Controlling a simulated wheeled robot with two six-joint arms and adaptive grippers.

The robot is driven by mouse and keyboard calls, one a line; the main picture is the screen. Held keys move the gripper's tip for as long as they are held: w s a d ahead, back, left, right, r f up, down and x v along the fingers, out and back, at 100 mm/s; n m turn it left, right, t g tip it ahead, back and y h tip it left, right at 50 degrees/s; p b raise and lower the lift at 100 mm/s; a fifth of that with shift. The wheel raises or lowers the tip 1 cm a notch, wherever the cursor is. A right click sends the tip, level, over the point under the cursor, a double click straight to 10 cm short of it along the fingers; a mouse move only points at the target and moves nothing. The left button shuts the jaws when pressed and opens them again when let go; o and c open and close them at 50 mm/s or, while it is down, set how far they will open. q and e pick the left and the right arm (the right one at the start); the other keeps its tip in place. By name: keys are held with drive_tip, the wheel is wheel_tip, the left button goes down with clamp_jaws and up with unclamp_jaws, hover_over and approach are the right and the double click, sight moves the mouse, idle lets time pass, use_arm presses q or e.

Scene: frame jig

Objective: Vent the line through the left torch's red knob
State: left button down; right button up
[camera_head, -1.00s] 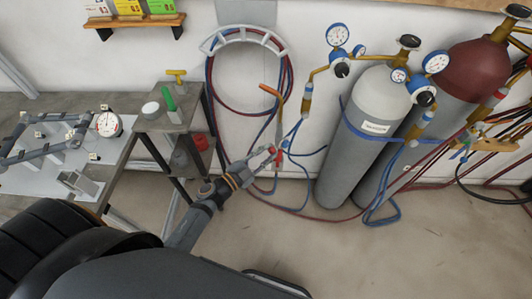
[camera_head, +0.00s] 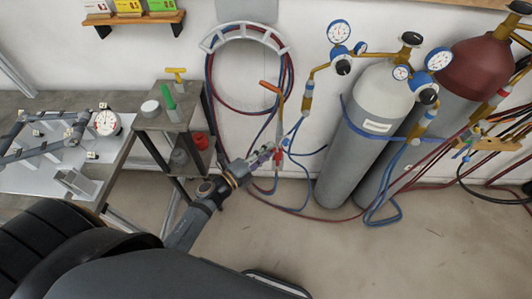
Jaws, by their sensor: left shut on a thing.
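The left torch (camera_head: 281,104) hangs upright against the wall, left of the gas cylinders, with an orange-brown bent tip at its top. Its red knob (camera_head: 278,157) is low on its body, beside blue fittings. My left gripper (camera_head: 270,154) reaches up from below left and is shut on the red knob; the fingers partly cover it. Red and blue hoses run from the torch's lower end. My right gripper is not in view.
A grey cylinder (camera_head: 363,140) and a dark red one (camera_head: 469,72) with gauges stand to the right. A hose rack (camera_head: 244,31) is on the wall. A small stand (camera_head: 150,122) and a bench with a frame jig are left. Hoses trail across the floor.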

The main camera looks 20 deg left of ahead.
use_arm(q)
drive_tip(key=shift+m, duration=0.5)
drive_tip(key=c, duration=1.1)
unclamp_jaws()
drive_tip(key=v, duration=1.2)
drive_tip(key=shift+f, duration=0.1)
